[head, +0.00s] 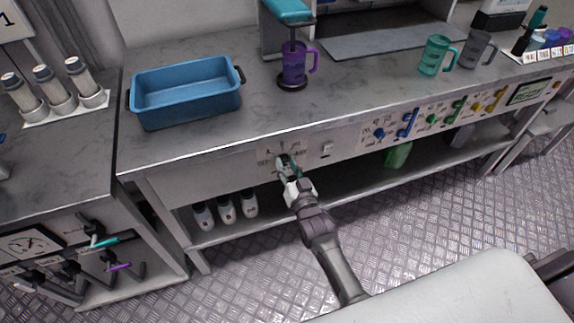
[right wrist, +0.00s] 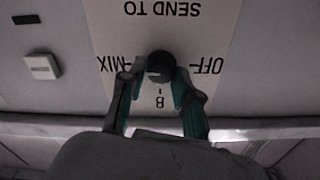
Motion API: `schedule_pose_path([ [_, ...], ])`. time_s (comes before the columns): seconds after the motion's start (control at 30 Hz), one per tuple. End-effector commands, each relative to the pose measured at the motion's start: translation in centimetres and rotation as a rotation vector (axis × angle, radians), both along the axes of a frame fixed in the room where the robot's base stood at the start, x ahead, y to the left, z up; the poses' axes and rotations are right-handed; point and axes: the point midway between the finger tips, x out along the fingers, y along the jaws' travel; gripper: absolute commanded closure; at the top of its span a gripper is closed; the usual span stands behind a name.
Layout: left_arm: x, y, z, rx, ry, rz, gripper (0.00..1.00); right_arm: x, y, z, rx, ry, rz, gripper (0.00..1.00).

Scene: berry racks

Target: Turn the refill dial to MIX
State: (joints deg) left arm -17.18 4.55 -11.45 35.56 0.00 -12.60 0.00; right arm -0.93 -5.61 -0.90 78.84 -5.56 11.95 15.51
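The refill dial (right wrist: 160,66) is a small dark round knob on a pale label plate in the right wrist view. That view shows the lettering upside down: SEND TO above the knob, MIX to its left, OFF to its right, B just below. I cannot tell which mark the knob points at. My right gripper (right wrist: 160,80) has its teal-padded fingers on both sides of the knob, apparently closed against it. In the head view the right gripper (head: 287,166) is at the dial plate on the counter's front, hiding most of the knob. My left gripper is not in view.
A light switch (head: 327,149) is right of the dial plate. Coloured knobs and levers (head: 407,124) are farther right. A blue bin (head: 186,90) and a purple mug (head: 294,64) stand on the counter. White bottles (head: 227,208) stand on the shelf below.

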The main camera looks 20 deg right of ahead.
Motion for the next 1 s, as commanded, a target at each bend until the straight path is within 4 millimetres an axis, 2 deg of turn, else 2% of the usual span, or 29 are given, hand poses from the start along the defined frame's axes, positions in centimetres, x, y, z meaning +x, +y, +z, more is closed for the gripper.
schedule_pose_path([
  [0.03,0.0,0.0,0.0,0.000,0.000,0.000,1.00,0.0,0.0,0.0,0.000,0.000,0.000,0.60],
  [0.13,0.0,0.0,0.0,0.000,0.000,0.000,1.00,0.0,0.0,0.0,-0.001,0.000,0.000,0.43],
  [0.43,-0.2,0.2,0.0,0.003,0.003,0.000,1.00,-0.1,0.0,0.0,-0.001,0.000,0.000,0.43],
  [0.53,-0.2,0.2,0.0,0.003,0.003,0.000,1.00,-0.7,0.0,-0.1,-0.001,0.001,-0.001,0.43],
  [0.67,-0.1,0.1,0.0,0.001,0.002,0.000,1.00,-2.8,-0.1,-0.2,-0.001,0.003,0.000,0.43],
  [1.0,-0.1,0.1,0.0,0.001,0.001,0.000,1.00,-9.8,-0.3,-0.1,-0.001,0.002,0.000,0.43],
])
